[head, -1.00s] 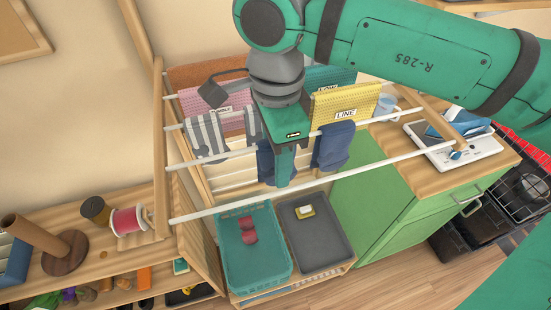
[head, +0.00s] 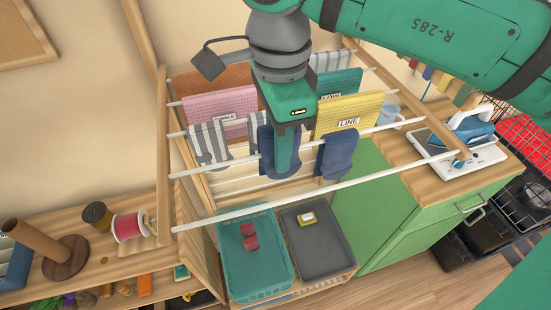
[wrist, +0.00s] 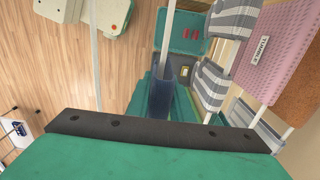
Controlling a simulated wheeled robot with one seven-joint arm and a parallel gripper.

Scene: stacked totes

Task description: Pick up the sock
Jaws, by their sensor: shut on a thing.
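Navy socks hang at the front of a wooden drying rack. My gripper (head: 284,168) points down, shut on one navy sock (head: 265,150), which shows on both sides of the teal finger. Its lower end hangs beside the rail, and I cannot tell whether it is clear of it. In the wrist view the navy sock (wrist: 161,92) hangs ahead of the gripper; the fingertips are partly hidden. A second navy sock (head: 336,156) hangs over the rail to the right. Grey-and-white striped socks (head: 209,144) hang to the left.
Pink (head: 217,108) and yellow (head: 350,112) cloths hang close beside my gripper. White rails (head: 300,202) cross in front. A teal basket (head: 230,268) and a grey tray (head: 315,242) stand below. An iron (head: 470,132) rests on the green cabinet at right.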

